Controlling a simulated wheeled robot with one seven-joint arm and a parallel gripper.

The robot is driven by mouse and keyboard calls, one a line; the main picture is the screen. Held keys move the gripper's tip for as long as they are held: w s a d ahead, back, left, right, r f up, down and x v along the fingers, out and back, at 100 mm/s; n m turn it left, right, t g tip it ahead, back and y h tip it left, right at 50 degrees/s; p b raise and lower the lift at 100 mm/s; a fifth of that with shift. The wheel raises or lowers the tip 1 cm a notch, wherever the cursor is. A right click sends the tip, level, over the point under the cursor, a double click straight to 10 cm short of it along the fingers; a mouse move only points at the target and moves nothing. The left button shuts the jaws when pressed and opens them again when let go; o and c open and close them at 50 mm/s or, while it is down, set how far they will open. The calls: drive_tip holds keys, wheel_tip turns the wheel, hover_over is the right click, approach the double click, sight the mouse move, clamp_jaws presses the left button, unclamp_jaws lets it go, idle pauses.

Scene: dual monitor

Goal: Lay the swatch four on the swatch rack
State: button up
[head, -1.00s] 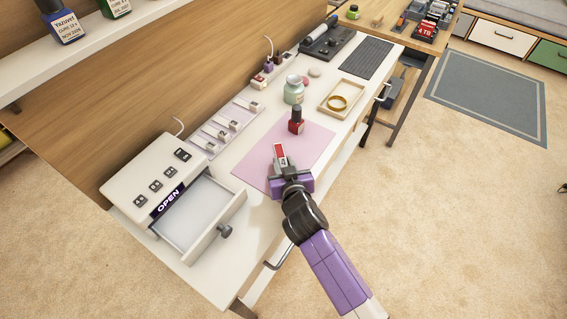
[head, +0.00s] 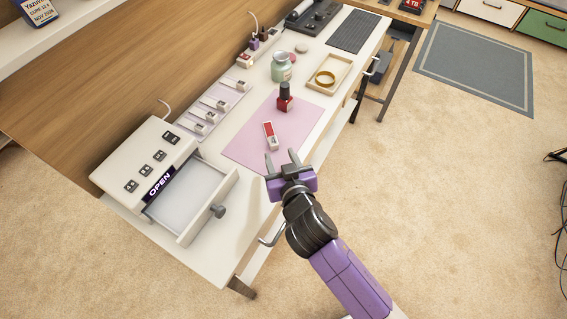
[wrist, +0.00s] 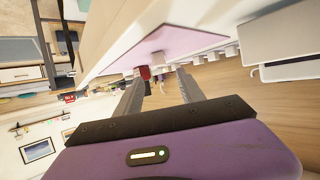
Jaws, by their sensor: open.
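A small swatch (head: 269,135), red at one end and white at the other, lies on the pink mat (head: 305,112). I cannot read its number. My gripper (head: 282,157) is open and empty at the mat's near edge. Its fingers point towards the swatch and are apart from it. The fingers also show spread in the wrist view (wrist: 160,85), with small red and white things beyond them. The lilac swatch rack (head: 229,94) lies along the wall side of the desk and bears several pale swatches.
A dark red polish bottle (head: 285,98) stands on the mat behind the swatch. A jar (head: 281,67) and a tray (head: 338,68) with a gold ring are farther back. A white box (head: 128,160) with an open drawer (head: 205,210) stands at the left.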

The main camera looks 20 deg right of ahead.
drive_tip(key=shift+v, duration=1.6)
drive_tip(key=s+d+r+n+y, duration=0.1)
drive_tip(key=s+r, duration=0.1)
drive_tip(key=s, duration=1.1)
drive_tip(key=s+d+r+n+t+y, duration=0.1)
drive_tip(key=s+r, duration=0.1)
drive_tip(key=s, duration=1.2)
drive_tip(key=shift+d+r+y, duration=0.2)
drive_tip(key=shift+d+y, duration=0.2)
drive_tip(key=shift+o, duration=1.2)
drive_tip(key=s+d+r, duration=0.1)
drive_tip(key=s+r, duration=0.4)
drive_tip(key=r, duration=0.1)
drive_tip(key=shift+t+h, duration=0.3)
drive_tip(key=shift+h, duration=0.1)
